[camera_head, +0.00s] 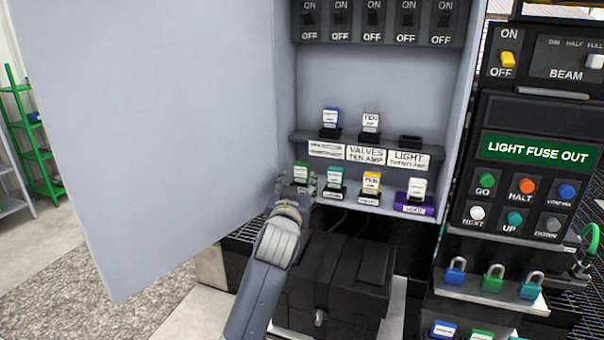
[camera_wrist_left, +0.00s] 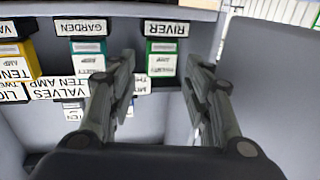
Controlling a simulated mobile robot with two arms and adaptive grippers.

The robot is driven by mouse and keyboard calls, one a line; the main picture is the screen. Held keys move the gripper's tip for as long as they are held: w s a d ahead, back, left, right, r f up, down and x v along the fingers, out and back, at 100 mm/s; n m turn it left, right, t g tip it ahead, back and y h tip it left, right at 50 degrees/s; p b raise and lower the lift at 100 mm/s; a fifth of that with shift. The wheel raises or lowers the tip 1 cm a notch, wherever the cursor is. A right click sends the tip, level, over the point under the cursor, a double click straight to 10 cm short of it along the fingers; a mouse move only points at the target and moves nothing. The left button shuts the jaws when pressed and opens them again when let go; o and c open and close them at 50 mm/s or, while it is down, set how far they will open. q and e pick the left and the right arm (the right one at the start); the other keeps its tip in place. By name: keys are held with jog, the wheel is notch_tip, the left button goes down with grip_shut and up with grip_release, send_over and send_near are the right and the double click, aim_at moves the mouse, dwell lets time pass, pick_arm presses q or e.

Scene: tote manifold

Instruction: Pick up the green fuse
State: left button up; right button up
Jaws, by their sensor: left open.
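The green fuse (camera_head: 300,171) has a green top and a white label, and sits at the left end of the lower shelf inside the open cabinet. In the left wrist view, which looks upside down, the green fuse (camera_wrist_left: 162,66) stands behind the "RIVER" label. My left gripper (camera_head: 297,184) is right in front of it, and its fingers partly cover the fuse's lower part. In the wrist view the open fingers of my left gripper (camera_wrist_left: 160,62) lie on either side of the fuse, with gaps showing. My right gripper is not in view.
A teal fuse (camera_head: 335,178), a yellow fuse (camera_head: 371,182) and a white fuse (camera_head: 416,188) stand to the right on the same shelf. The upper shelf (camera_head: 385,147) holds a blue fuse (camera_head: 330,118) and a white one. The cabinet door (camera_head: 150,130) stands open at left, close to the gripper.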

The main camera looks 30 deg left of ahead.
aim_at(301, 175)
pick_arm(q)
jog(key=shift+w+a+r+p, duration=0.1)
jog(key=shift+w+a+p, duration=0.15)
jog(key=shift+w+p, duration=0.15)
jog(key=x, duration=0.1)
jog(key=p+x, duration=0.1)
jog(key=x, duration=0.1)
jog(key=shift+f, duration=0.25)
jog(key=shift+w+a+f+p, duration=0.15)
jog(key=shift+w+p, duration=0.15)
jog(key=shift+w, duration=0.1)
jog(key=c, duration=0.8)
